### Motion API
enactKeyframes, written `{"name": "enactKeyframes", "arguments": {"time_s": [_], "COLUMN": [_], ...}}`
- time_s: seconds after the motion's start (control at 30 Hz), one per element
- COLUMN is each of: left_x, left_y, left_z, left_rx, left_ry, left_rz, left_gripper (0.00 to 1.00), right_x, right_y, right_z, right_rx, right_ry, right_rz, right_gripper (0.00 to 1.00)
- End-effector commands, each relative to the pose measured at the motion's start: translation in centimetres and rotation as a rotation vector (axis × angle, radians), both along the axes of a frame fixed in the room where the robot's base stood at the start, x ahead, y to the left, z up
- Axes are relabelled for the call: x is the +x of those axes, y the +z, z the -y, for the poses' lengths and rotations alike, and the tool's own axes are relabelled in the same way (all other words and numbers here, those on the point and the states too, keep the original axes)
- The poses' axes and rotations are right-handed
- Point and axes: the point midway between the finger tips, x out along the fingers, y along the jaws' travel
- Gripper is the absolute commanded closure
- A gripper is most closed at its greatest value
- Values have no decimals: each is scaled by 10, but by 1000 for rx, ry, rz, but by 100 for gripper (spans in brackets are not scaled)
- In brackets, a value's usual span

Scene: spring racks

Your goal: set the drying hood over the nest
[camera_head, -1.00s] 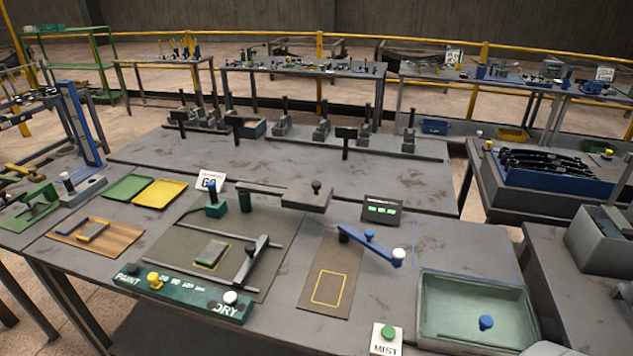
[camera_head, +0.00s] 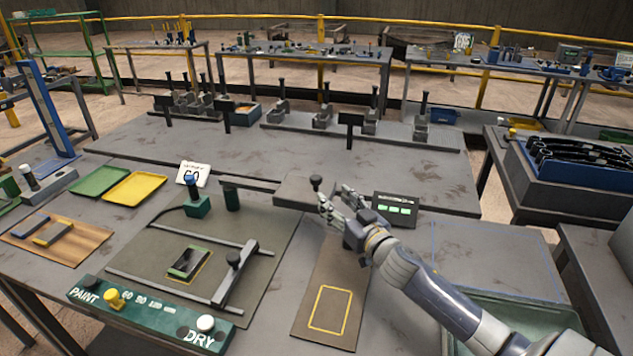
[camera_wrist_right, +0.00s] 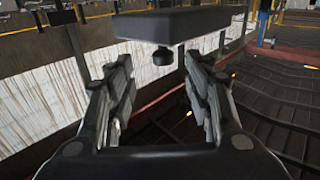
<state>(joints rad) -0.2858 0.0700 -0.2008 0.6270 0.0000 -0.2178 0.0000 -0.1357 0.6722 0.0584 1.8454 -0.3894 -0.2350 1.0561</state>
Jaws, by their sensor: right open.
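The drying hood (camera_head: 292,193) is a flat grey box on a swing arm at the back of the work mat, with a dark round knob (camera_head: 316,183) at its right end. The nest (camera_head: 188,263) is the small yellow-outlined spot on the mat, holding a dark piece with green edges; the hood is not over it. My right gripper (camera_head: 328,200) is open beside the knob. In the right wrist view the knob (camera_wrist_right: 162,56) lies between and beyond the open fingers (camera_wrist_right: 160,88), apparently untouched. My left gripper is out of view.
A sliding bar (camera_head: 236,272) on rails stands right of the nest. A green PAINT/DRY panel (camera_head: 150,315) lies in front. A green-lit display (camera_head: 396,209) stands close right of my gripper. A brown mat (camera_head: 332,270) with a yellow outline is clear.

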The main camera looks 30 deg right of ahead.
Motion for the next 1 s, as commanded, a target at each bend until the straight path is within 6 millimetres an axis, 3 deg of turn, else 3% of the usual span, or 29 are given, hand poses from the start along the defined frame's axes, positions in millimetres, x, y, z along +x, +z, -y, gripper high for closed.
{"name": "enactKeyframes", "arguments": {"time_s": [0.37,0.7,1.0], "left_x": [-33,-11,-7], "left_y": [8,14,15], "left_z": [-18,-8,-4], "left_rx": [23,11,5], "left_ry": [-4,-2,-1], "left_rz": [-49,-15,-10], "left_gripper": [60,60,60], "right_x": [50,95,105], "right_y": [4,1,0], "right_z": [4,7,8], "right_rx": [1,1,1], "right_ry": [1,0,1], "right_rz": [3,1,0], "right_gripper": [52,52,52]}}
